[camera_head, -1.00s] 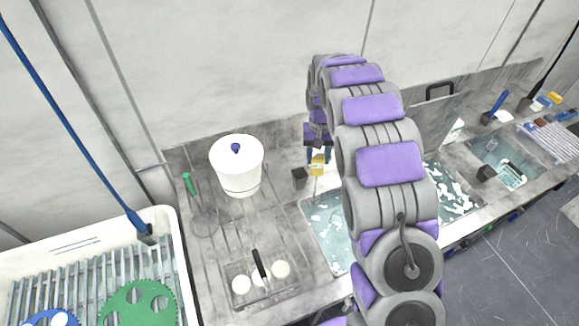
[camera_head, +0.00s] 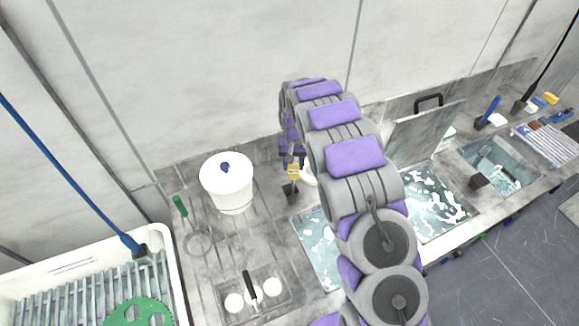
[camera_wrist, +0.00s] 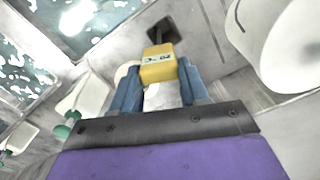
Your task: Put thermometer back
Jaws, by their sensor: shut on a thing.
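The thermometer is a small yellow block with a display; it shows in the head view (camera_head: 294,172) and in the wrist view (camera_wrist: 158,64). My gripper (camera_head: 292,163) is shut on it, with its two blue fingers on either side of the body in the wrist view (camera_wrist: 158,85). A dark square block (camera_head: 290,193) stands on the counter just below the thermometer in the head view. It also shows just beyond the thermometer in the wrist view (camera_wrist: 162,29). I cannot tell whether the thermometer touches this block. The thermometer's lower end is hidden.
A white lidded pot (camera_head: 227,182) stands close to the left of my gripper. A rack with white round pieces (camera_head: 222,308) is at the front. Water-filled basins (camera_head: 432,200) lie to the right. A white tub (camera_head: 170,245) is at the far left.

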